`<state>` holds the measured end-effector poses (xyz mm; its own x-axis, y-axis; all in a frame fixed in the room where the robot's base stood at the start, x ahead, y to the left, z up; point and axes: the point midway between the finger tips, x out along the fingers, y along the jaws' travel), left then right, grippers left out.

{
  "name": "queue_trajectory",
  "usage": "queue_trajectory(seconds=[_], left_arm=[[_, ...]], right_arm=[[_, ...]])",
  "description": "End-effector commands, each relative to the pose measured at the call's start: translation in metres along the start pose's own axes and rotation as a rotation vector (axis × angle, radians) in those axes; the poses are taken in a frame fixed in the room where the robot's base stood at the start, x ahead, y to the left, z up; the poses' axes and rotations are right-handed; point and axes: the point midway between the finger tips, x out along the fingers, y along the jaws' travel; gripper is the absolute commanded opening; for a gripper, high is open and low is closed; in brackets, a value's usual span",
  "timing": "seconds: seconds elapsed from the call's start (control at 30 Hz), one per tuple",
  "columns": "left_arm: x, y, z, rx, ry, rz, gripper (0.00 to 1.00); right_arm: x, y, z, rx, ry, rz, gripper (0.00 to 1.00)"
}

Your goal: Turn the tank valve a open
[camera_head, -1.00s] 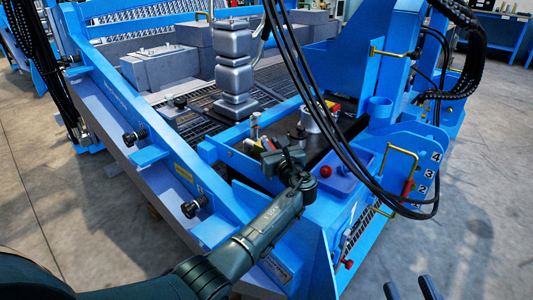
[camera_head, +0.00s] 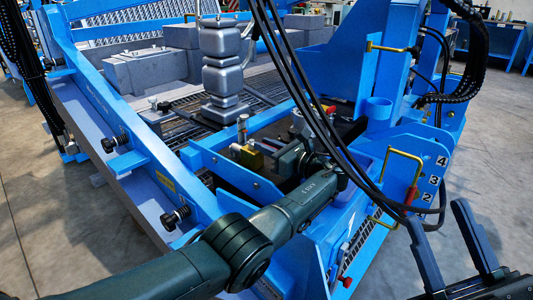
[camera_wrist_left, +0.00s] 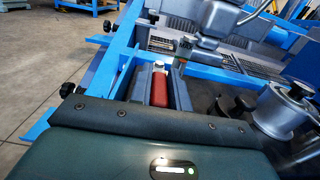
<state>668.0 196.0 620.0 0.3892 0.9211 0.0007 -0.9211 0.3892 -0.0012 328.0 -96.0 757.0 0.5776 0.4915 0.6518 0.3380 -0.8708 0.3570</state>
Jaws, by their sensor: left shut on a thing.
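A brass-coloured valve body (camera_head: 253,160) with a small red part beside it sits inside the blue frame, in the middle of the head view. My left gripper (camera_head: 267,158) is right at it, coming from the right side. In the left wrist view a red handle (camera_wrist_left: 160,88) lies between dark jaw parts, and my left gripper (camera_wrist_left: 159,75) looks shut on it. I cannot tell how far the valve is turned, as the gripper and wrist partly hide it. My right gripper (camera_head: 452,243) is open and empty at the lower right, clear of the machine.
A stacked grey column (camera_head: 222,75) stands on the grating behind the valve. Black cables (camera_head: 300,85) hang close to my left wrist. A grey round vessel (camera_wrist_left: 283,108) is right of the handle in the wrist view. Blue side beams (camera_head: 110,95) and a yellow handle (camera_head: 405,165) flank the area.

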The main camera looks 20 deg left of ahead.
Motion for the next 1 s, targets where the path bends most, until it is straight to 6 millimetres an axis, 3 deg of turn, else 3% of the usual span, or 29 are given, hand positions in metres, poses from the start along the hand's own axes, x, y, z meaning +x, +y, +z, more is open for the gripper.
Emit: queue_trajectory(seconds=[0.47, 0.5, 0.7, 0.77, 1.0], left_arm=[[-0.0021, -0.0006, -0.0010, 0.000, 0.006, 0.006, 0.00], [-0.0022, -0.0005, -0.0010, 0.000, 0.006, 0.007, 0.20], [-0.0017, -0.0002, -0.0003, 0.000, 0.003, 0.008, 0.36], [-0.0014, -0.0001, -0.0001, 0.000, 0.002, 0.009, 0.40], [-0.0008, 0.0002, 0.0005, 0.000, 0.001, 0.010, 0.40]], right_arm=[[0.0014, 0.0012, -0.0038, -0.017, 0.027, -0.002, 0.36], [0.0014, 0.0012, -0.0038, -0.017, 0.027, -0.002, 0.36], [0.0014, 0.0013, -0.0039, -0.017, 0.027, -0.002, 0.36], [0.0014, 0.0013, -0.0039, -0.017, 0.026, -0.002, 0.36], [0.0015, 0.0013, -0.0040, -0.016, 0.026, -0.002, 0.36]])
